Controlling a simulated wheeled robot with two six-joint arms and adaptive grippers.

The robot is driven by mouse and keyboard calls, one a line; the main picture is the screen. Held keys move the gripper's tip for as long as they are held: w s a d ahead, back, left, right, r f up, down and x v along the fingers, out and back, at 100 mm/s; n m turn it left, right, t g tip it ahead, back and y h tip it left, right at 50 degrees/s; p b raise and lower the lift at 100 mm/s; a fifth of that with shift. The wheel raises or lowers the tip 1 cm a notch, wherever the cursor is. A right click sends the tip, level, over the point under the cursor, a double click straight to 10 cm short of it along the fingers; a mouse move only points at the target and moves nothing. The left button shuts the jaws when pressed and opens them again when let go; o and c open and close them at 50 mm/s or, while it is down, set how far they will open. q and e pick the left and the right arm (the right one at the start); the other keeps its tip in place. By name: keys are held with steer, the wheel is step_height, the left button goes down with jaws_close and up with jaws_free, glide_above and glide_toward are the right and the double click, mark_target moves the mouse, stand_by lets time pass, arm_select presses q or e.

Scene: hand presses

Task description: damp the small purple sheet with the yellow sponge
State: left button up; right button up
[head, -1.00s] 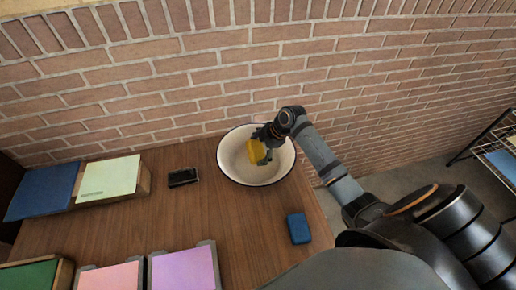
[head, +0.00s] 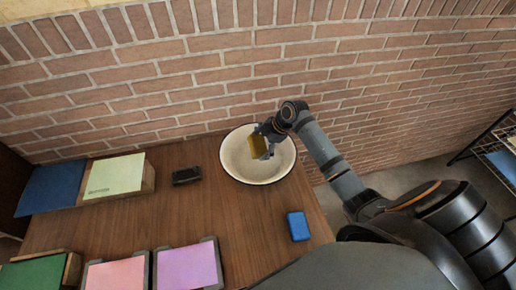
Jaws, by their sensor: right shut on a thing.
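The yellow sponge (head: 258,145) is in my right gripper (head: 264,142), which is shut on it. Both are over the white basin (head: 236,164) with a dark rim; I cannot tell whether the sponge touches the inside of the basin. The purple sheet (head: 188,266) lies on a grey-edged board at the near edge of the view, partly cut off, left of and nearer than the basin. My left gripper is not in view.
A blue sponge-like block (head: 298,226) lies on the wooden table (head: 150,215) near its right edge. A black box (head: 186,175) lies left of the basin. Pink (head: 117,274), green (head: 36,273), pale green (head: 115,175) and blue (head: 50,189) sheets lie at left. A brick wall stands behind.

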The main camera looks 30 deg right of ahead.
mark_target(254, 141)
step_height(254, 141, up, 6)
steer(key=p, duration=0.4)
steer(key=shift+f, duration=0.1)
stand_by(1.7)
steer(key=shift+r+p, duration=0.3)
steer(key=shift+r, duration=1.7)
